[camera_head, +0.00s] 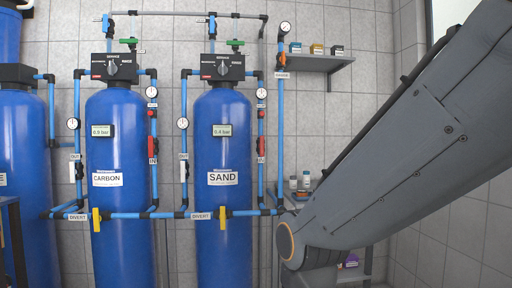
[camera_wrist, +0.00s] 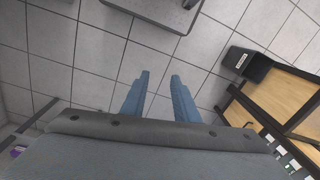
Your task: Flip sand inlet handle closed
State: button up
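The blue sand tank (camera_head: 224,150) stands mid-picture in the head view, with a SAND label (camera_head: 223,178). A white-handled valve (camera_head: 184,170) sits upright on the pipe to its left. A red-handled valve (camera_head: 261,146) sits on the pipe to its right.
The carbon tank (camera_head: 121,150) stands left of the sand tank. A yellow divert handle (camera_head: 222,217) sits on the low pipe. A wall shelf (camera_head: 318,62) holds small boxes. In the wrist view, a black bin (camera_wrist: 246,62) and wooden-panelled furniture (camera_wrist: 278,98) stand right; open floor lies ahead.

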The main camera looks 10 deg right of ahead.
grip_shut()
dwell(0.3)
jog(key=shift+d, duration=0.1)
